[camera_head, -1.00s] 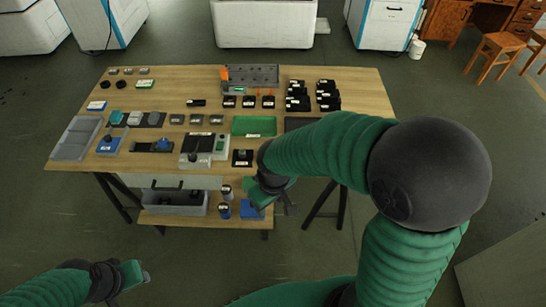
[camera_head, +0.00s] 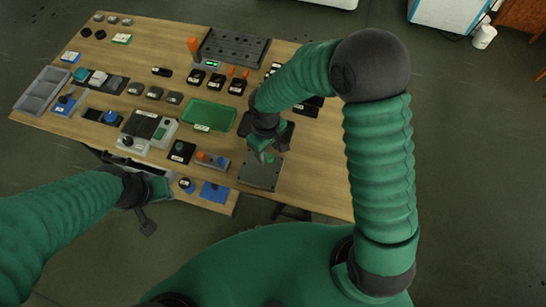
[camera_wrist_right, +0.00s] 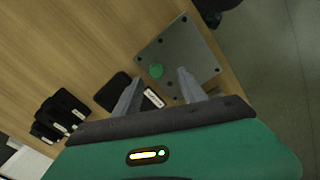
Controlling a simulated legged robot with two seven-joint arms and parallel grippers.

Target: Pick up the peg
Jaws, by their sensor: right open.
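A round green piece (camera_wrist_right: 156,71), which looks like the top of the peg, sits on a grey plate (camera_wrist_right: 193,54) with dark holes in its corners. In the head view this plate (camera_head: 262,175) lies near the table's front right edge. My right gripper (camera_wrist_right: 159,92) is open and empty, with its fingers pointing toward the plate and the green piece just beyond them. In the head view the right gripper (camera_head: 267,150) is above the plate's far edge and partly hides the green piece. My left gripper (camera_head: 147,222) hangs in front of the table; its fingers are unclear.
The wooden table (camera_head: 150,58) carries a green tray (camera_head: 208,115), a grey block with holes (camera_head: 235,48), an orange post (camera_head: 193,45) and several small black boxes. Black boxes (camera_wrist_right: 60,115) also show in the wrist view. A small orange-and-blue fixture (camera_head: 212,161) is left of the plate.

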